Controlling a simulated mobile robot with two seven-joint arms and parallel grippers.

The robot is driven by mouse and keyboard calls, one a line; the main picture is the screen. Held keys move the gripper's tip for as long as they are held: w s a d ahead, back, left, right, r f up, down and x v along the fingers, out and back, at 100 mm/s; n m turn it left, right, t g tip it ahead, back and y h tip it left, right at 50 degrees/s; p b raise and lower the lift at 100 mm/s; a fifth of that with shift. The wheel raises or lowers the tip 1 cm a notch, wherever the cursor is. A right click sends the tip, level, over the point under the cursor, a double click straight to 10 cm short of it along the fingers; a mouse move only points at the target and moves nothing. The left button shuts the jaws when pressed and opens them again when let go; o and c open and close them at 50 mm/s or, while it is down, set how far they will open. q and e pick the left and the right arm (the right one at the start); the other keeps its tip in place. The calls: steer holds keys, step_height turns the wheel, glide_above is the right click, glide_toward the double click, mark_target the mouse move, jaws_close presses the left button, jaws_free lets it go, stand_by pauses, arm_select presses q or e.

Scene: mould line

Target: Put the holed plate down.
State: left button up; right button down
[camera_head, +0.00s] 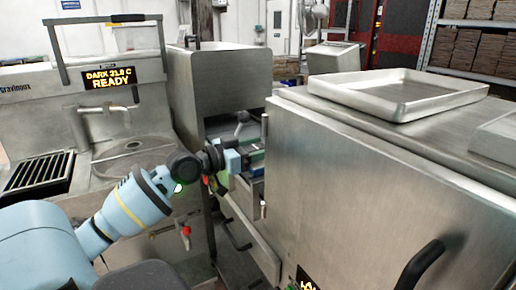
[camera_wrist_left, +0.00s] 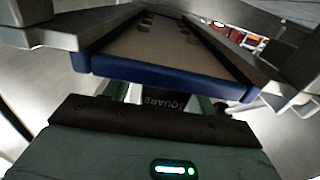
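The holed plate (camera_wrist_left: 165,68) has a blue rim and a tan face with dark holes along its sides in the left wrist view. It lies between metal side walls, with its blue near edge toward my gripper. A dark tab marked "SQUARE" is under that edge. My left gripper (camera_wrist_left: 160,98) has its teal fingers either side of this tab and appears shut on it; the fingertips are partly hidden under the edge. In the head view my left gripper (camera_head: 247,158) reaches into the gap between the steel machines; the plate is mostly hidden there. My right gripper is not in view.
A large steel cabinet (camera_head: 350,185) stands close on the right, with a shallow tray (camera_head: 400,92) on top. A steel housing (camera_head: 220,85) is behind the gripper. A sink unit (camera_head: 130,150) with a "READY" display is at left. The gap is narrow.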

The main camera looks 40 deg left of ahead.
arm_select(q)
steer(key=shift+s, duration=0.1)
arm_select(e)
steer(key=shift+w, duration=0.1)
arm_select(q)
steer(key=shift+s+a+f, duration=0.15)
steer(key=shift+s+a, duration=0.05)
steer(key=shift+s, duration=0.35)
steer(key=b+v, duration=0.1)
steer(key=v, duration=0.9)
steer(key=shift+s, duration=0.3)
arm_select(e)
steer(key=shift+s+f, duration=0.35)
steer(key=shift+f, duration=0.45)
